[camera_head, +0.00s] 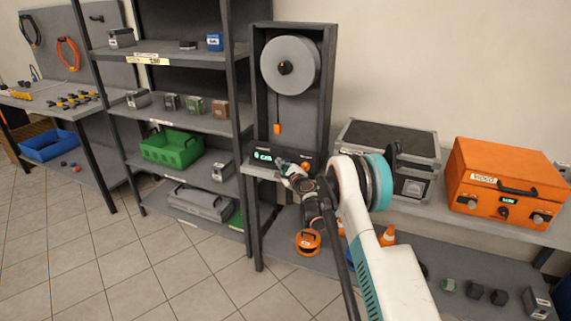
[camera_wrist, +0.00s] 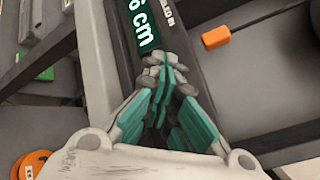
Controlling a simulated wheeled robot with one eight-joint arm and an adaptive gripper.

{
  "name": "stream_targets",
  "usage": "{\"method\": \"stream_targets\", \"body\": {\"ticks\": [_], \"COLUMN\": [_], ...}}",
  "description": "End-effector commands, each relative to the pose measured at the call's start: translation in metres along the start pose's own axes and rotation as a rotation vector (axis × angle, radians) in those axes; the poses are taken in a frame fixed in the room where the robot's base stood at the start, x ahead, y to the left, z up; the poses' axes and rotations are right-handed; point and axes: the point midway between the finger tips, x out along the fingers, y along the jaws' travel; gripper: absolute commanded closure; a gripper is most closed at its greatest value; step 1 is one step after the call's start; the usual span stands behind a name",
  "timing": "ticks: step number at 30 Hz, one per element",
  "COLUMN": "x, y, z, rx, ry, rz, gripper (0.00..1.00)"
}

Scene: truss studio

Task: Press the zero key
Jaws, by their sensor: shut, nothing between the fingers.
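A dark measuring unit with a lit green display (camera_head: 262,156) sits on the shelf at the foot of the reel stand. The display also shows in the wrist view (camera_wrist: 142,22), with a partly cut-off reading ending in "cm". My gripper (camera_head: 283,166) is at the unit's front, just right of and below the display. In the wrist view its teal fingers (camera_wrist: 165,65) are shut together and empty, with the tips close beside the display's end. I cannot make out the zero key; the fingertips cover that part of the unit. Whether the tips touch the unit cannot be told.
A grey reel (camera_head: 290,65) hangs in the stand, with an orange tag (camera_head: 277,128) below it, also in the wrist view (camera_wrist: 216,37). A grey-black case (camera_head: 388,150) and an orange box (camera_head: 508,180) stand to the right. A shelf rack with a green bin (camera_head: 172,148) is left.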

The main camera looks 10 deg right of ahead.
Motion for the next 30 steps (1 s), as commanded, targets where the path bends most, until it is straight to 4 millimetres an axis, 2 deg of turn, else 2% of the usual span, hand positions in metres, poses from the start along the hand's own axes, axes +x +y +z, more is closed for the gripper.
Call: {"method": "stream_targets", "body": {"ticks": [17,30], "x": [0.001,-0.01], "y": [-0.001,0.007], "z": [-0.001,0.007], "rx": [0.0,-0.001], "ry": [0.0,0.0], "rz": [0.0,0.0], "gripper": [1.0,1.0]}}
